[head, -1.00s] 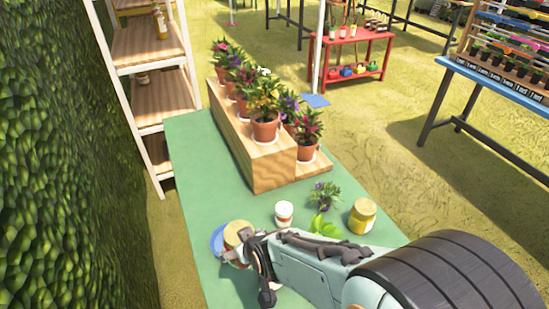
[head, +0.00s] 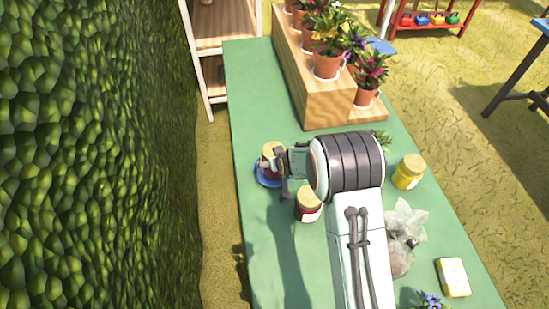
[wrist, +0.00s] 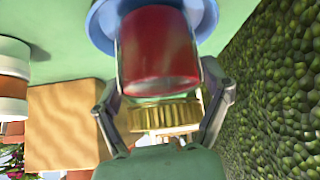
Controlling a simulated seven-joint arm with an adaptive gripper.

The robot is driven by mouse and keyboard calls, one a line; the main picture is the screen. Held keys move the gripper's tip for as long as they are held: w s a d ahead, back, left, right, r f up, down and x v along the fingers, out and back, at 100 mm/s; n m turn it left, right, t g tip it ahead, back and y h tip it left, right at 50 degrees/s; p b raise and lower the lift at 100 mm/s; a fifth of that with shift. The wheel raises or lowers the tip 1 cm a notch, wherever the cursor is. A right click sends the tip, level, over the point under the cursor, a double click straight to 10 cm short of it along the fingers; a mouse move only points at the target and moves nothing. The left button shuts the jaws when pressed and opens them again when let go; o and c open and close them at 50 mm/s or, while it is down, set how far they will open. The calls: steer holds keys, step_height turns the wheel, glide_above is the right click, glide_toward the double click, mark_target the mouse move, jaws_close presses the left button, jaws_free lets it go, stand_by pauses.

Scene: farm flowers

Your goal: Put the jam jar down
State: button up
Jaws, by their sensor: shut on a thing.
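The jam jar (head: 269,152) has a gold lid and dark red contents. It is at the blue saucer (head: 262,181) on the left part of the green table. My gripper (head: 280,160) comes from the right and is shut on the jar. In the wrist view, which is upside down, the red jar (wrist: 158,50) is between the two fingers of my gripper (wrist: 163,92), with its gold lid (wrist: 164,117) toward the palm. Its base overlaps the blue saucer (wrist: 103,27); I cannot tell whether it touches. My wrist hides part of the table.
A yellow jar (head: 409,171), a clear bag (head: 402,225) and a yellow block (head: 453,277) are to the right. A wooden step (head: 315,105) with potted flowers stands behind. A hedge (head: 90,150) runs along the left.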

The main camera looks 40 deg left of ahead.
steer(key=o, duration=1.2)
steer(key=shift+f, duration=0.15)
steer(key=shift+c, duration=0.2)
steer(key=shift+r, duration=0.25)
steer(key=v, duration=1.2)
